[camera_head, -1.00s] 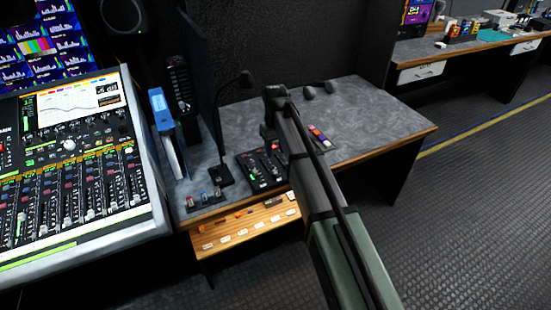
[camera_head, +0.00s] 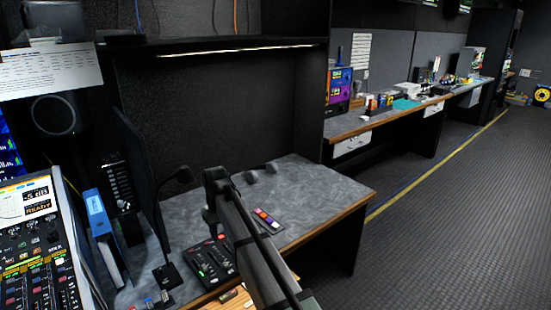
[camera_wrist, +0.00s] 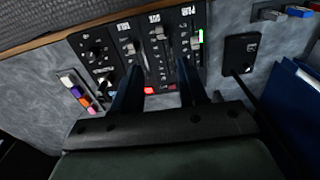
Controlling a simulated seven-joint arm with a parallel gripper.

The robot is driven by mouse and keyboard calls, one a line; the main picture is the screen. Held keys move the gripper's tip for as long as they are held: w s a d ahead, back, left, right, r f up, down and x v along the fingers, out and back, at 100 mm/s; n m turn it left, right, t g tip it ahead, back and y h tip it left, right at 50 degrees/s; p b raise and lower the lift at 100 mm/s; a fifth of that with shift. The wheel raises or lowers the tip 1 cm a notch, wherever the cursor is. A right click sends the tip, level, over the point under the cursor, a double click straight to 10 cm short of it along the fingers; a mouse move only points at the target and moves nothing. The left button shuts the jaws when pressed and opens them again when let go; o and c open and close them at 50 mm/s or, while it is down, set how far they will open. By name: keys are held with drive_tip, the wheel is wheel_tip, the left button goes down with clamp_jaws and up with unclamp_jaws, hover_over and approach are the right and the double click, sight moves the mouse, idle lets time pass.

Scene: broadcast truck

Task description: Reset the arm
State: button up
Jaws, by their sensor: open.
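My gripper shows in the wrist view (camera_wrist: 158,92) with its two dark fingers apart and nothing between them. Its fingers point at a black control panel (camera_wrist: 140,45) with knobs and sliders, which lies on the grey desk. In the head view my arm reaches up from the bottom over the desk (camera_head: 310,196), and its far end is over or near the black panel (camera_head: 209,262). The fingertips are hidden there. I cannot tell how high the gripper is above the panel.
A gooseneck microphone (camera_head: 165,270) and a blue binder (camera_head: 97,215) stand left of the arm. A mixing console (camera_head: 40,245) is at far left. A strip of coloured buttons (camera_head: 268,220) lies on the desk. The floor (camera_head: 440,240) at right is open.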

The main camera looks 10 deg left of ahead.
drive_tip(key=s+d+f+m, duration=0.1)
drive_tip(key=s+d+f, duration=0.5)
drive_tip(key=f, duration=0.4)
drive_tip(key=s+d+f+m, duration=0.2)
drive_tip(key=s+d+f, duration=0.2)
drive_tip(key=d+f, duration=0.5)
drive_tip(key=s+d+f+m, duration=0.1)
drive_tip(key=s+d+f, duration=0.5)
drive_tip(key=f, duration=0.5)
drive_tip(key=s+d+f+m+g, duration=0.1)
drive_tip(key=s+d+f+g, duration=0.1)
drive_tip(key=s+d+f, duration=0.3)
drive_tip(key=s+d+f+m+g, duration=0.2)
drive_tip(key=s+d+f, duration=0.4)
drive_tip(key=s, duration=0.8)
drive_tip(key=s+d+f+m+g, duration=0.1)
drive_tip(key=s+d+f+g, duration=0.2)
drive_tip(key=s+d+f, duration=0.3)
drive_tip(key=s+d, duration=0.4)
drive_tip(key=shift+s+d+f+m, duration=0.15)
drive_tip(key=shift+s+d+m, duration=0.1)
drive_tip(key=shift+m, duration=0.05)
